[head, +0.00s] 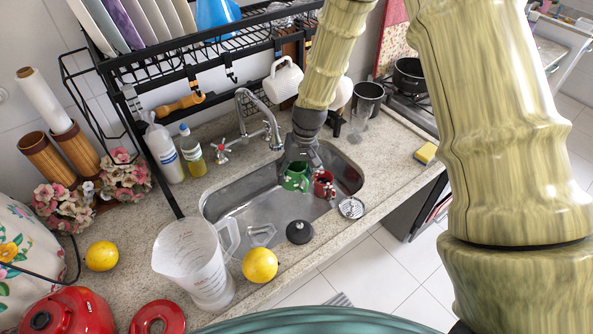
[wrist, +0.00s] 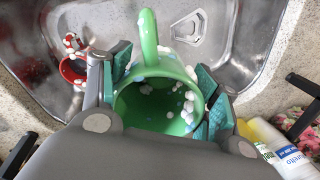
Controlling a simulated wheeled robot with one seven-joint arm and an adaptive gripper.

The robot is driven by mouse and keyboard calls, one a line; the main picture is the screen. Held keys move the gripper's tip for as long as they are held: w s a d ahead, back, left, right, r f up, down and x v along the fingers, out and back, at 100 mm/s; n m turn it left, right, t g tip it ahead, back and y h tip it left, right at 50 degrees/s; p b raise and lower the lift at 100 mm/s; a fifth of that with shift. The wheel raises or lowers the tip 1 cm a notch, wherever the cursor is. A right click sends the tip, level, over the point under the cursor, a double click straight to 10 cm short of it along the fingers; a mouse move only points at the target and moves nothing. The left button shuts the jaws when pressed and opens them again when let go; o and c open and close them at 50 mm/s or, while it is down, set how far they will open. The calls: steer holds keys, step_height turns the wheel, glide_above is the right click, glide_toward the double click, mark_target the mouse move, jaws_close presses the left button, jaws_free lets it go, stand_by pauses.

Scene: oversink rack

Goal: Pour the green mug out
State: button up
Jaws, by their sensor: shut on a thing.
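The green mug (head: 296,178) is over the right part of the metal sink (head: 235,207). My gripper (head: 299,160) comes down from above and is shut on it. In the wrist view the green mug (wrist: 165,98) sits between the two teal finger pads of my gripper (wrist: 166,88), its handle at the top of the picture. Its wide mouth faces the camera, with several white and pale-blue bits inside. I cannot tell how far the mug is tilted, or whether it touches the sink.
A red mug (head: 324,185) with a striped handle is close beside the green mug. A black round thing (head: 299,232) and a strainer (head: 351,208) lie at the sink's front edge. The faucet (head: 262,125) stands behind; a clear jug (head: 194,265) and lemon (head: 260,265) stand in front.

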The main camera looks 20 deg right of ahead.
steer(key=shift+a+r+h+p, duration=0.1)
steer(key=shift+a+h+p, duration=0.8)
steer(key=shift+a+h, duration=0.1)
steer(key=shift+w+a, duration=0.1)
